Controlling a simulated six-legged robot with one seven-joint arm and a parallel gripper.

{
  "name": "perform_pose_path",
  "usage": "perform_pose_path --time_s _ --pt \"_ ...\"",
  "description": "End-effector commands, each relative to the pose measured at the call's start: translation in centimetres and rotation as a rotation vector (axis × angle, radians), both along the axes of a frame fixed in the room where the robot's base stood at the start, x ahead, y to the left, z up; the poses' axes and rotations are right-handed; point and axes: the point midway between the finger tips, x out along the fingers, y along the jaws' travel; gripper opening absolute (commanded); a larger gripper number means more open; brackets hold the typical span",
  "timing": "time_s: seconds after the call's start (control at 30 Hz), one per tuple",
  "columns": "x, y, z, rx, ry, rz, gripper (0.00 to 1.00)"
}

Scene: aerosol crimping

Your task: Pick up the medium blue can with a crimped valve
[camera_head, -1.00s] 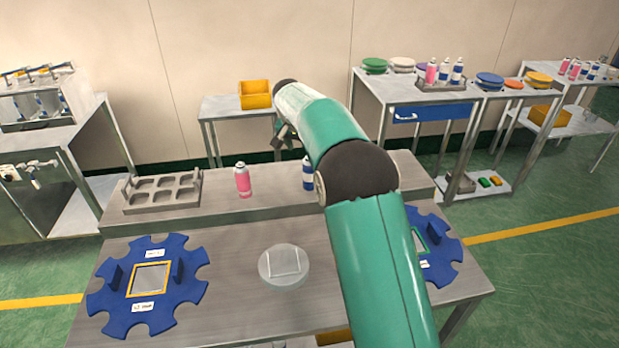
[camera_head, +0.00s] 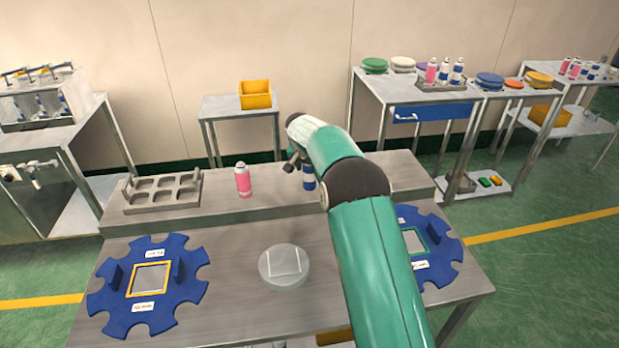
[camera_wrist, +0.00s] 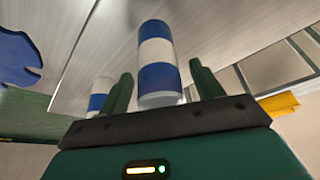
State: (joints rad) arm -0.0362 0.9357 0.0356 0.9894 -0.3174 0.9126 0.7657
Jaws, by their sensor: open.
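A blue can with a white band (camera_head: 308,179) stands on the raised back shelf of the table in the head view, its top partly hidden by my gripper (camera_head: 292,166). My gripper is open beside and above it. In the wrist view a blue-white-blue can (camera_wrist: 157,50) shows between the two green fingers of my gripper (camera_wrist: 162,69), with gaps on both sides. A second blue and white can (camera_wrist: 98,101) shows left of the left finger, partly hidden. I cannot see the valves clearly or tell which can is medium.
A pink can (camera_head: 243,180) stands left on the same shelf, beside a grey rack (camera_head: 162,193) with empty holes. Below lie a blue notched plate (camera_head: 187,290), a clear round disc (camera_head: 283,266) and another blue plate (camera_head: 447,247) partly behind my arm.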

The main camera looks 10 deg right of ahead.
Motion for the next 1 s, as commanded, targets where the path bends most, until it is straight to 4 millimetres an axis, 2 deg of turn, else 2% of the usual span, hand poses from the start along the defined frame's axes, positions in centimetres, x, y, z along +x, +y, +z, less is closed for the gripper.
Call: perform_pose_path --time_s 0.07,0.3,0.33,0.73,0.97,1.0 --pt "0.0 0.0 0.0 0.0 0.0 0.0 0.66" --pt "0.0 0.0 0.0 0.0 0.0 0.0 0.2" --pt "0.0 0.0 0.1 0.0 0.0 0.0 0.18" --pt "0.0 0.0 0.7 0.001 -0.002 -0.001 0.17" --pt "0.0 0.1 3.4 0.001 -0.003 0.001 0.17" --pt "-0.4 0.7 4.1 0.001 -0.003 0.003 0.17"
